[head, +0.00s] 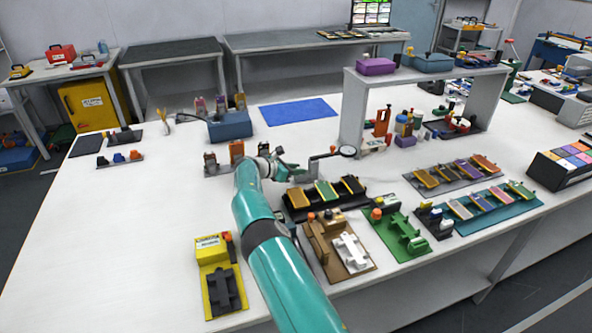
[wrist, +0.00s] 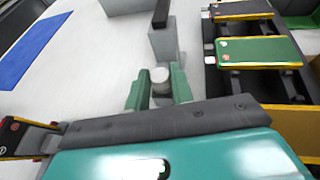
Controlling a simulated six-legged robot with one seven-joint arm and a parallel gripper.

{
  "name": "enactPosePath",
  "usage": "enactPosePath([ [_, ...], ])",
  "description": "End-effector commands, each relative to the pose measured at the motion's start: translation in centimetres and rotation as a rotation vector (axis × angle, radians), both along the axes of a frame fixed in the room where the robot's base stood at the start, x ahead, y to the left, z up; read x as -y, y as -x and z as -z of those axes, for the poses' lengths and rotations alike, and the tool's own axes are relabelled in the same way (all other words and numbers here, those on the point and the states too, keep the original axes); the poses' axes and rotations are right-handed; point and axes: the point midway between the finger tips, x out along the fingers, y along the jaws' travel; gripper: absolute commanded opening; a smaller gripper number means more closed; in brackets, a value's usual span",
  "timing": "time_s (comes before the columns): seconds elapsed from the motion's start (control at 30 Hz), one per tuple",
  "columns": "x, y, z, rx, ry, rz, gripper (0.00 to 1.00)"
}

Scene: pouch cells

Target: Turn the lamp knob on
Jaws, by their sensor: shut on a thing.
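In the wrist view a grey block or post (wrist: 163,42), which looks like part of the lamp, rises just beyond my fingers. A small round grey knob (wrist: 160,75) sits in front of it. My gripper (wrist: 158,90) has its green fingers on both sides of the knob and is shut on it. In the head view my gripper (head: 303,172) is at the lamp's left end, where the knob is too small to make out.
A dark rack with green and yellow pouch cells (head: 326,191) lies close to my gripper, on the right in the wrist view. An orange-and-black fixture (head: 237,150) stands to the left. A grey shelf (head: 355,108) stands behind the lamp. A blue mat (head: 298,111) lies on clear table farther back.

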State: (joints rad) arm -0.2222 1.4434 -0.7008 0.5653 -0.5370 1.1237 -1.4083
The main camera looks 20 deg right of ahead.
Motion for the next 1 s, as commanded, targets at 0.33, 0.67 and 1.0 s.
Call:
enactPosePath([
  [0.33, 0.1, 0.0, 0.0, -0.002, 0.0, 0.001, 0.32],
  [0.67, -2.6, 0.5, -1.1, -0.002, -0.001, -0.002, 0.32],
  [1.0, -9.2, 2.1, -3.9, -0.001, -0.001, -0.001, 0.32],
])
